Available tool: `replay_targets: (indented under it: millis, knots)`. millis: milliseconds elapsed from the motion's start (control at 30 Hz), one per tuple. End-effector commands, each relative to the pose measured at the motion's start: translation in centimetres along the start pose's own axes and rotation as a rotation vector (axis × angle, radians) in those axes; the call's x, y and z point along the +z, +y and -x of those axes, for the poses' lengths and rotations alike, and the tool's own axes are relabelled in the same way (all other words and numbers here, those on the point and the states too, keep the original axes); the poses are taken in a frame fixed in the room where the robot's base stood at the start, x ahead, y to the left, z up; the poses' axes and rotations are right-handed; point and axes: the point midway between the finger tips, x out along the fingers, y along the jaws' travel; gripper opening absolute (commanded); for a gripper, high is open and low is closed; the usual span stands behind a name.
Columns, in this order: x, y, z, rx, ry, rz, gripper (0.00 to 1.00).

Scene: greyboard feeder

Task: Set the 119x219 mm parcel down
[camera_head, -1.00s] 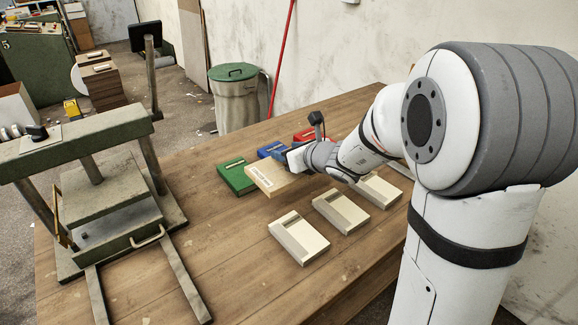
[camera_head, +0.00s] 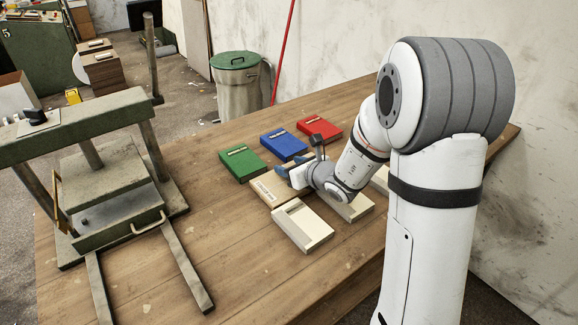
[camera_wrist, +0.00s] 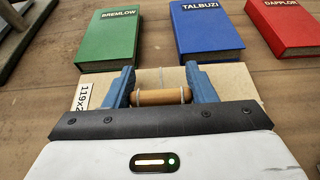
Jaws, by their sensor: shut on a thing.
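The 119x219 mm parcel is a flat tan box; in the head view it (camera_head: 270,190) shows beside the green book, partly hidden by my wrist. In the wrist view the parcel (camera_wrist: 238,82) lies below the books, with a label at its left reading "119x2" before it is cut off. My gripper (camera_head: 287,179), with blue fingers, is over the parcel. In the wrist view my gripper (camera_wrist: 161,92) is shut on the parcel's wooden toggle (camera_wrist: 160,97), tied with string. I cannot tell whether the parcel touches the table.
Green (camera_head: 242,163), blue (camera_head: 284,145) and red (camera_head: 320,128) books lie in a row behind the parcel. Cream cases (camera_head: 302,228) lie in front, close by. A press (camera_head: 100,190) stands left. The wooden table (camera_head: 225,265) is clear at the front.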

Motion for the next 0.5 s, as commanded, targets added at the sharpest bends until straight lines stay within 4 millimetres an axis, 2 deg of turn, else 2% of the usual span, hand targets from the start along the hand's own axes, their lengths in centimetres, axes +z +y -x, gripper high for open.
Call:
replay_targets:
  millis: [167, 200, 433, 500]
  knots:
    - [-0.25, 0.02, -0.15, 0.000, -0.002, 0.001, 0.10]
    - [-0.32, 0.03, -0.15, 0.001, 0.000, 0.001, 0.52]
    - [-0.21, 0.07, -0.12, 0.001, 0.000, 0.001, 0.70]
    - [-0.21, 0.07, -0.12, 0.001, 0.000, 0.001, 0.72]
